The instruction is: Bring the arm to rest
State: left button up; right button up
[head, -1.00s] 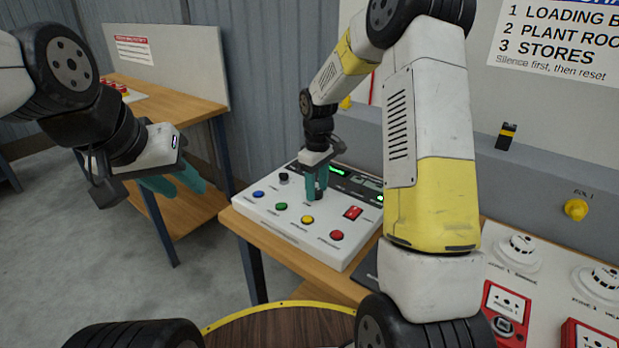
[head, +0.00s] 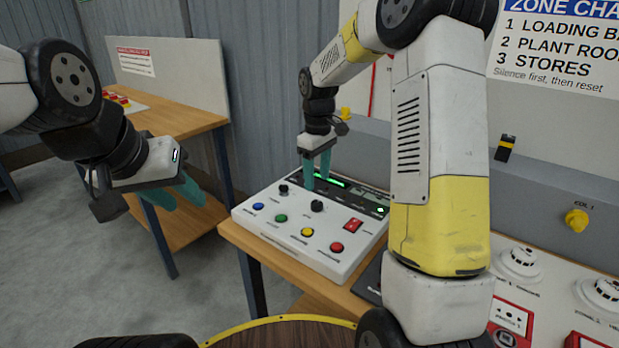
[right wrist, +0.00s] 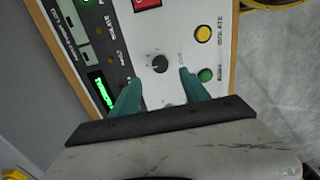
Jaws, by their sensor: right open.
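My right gripper (head: 317,180) is open and empty over the back part of a white control panel (head: 262,222). Its two teal fingers are apart in the right wrist view (right wrist: 160,92). There a black knob (right wrist: 160,63) shows past the fingertips, in line with the gap between them. In the head view this knob (head: 317,206) stands clear in front of the fingers, not gripped. My left gripper (head: 178,198) hangs at the left, away from the panel, with its teal fingers apart and nothing between them.
The panel has another black knob (head: 283,189), coloured buttons, a red switch (head: 354,225) and green displays. It sits on a wooden table (head: 270,258). Another table (head: 175,115) stands behind at left. Detectors (head: 520,262) and red call points lie at right. Open floor is at left.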

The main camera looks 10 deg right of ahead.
jog(key=s+d+r+m+t, duration=0.2)
jog(key=s+r+m+t, duration=0.15)
jog(key=s+r, duration=0.8)
jog(key=s+r+m+t+y, duration=0.2)
jog(key=s+m, duration=0.3)
jog(key=s, duration=0.9)
jog(key=shift+s+t, duration=0.3)
jog(key=shift+t, duration=0.05)
jog(key=shift+d, duration=0.1)
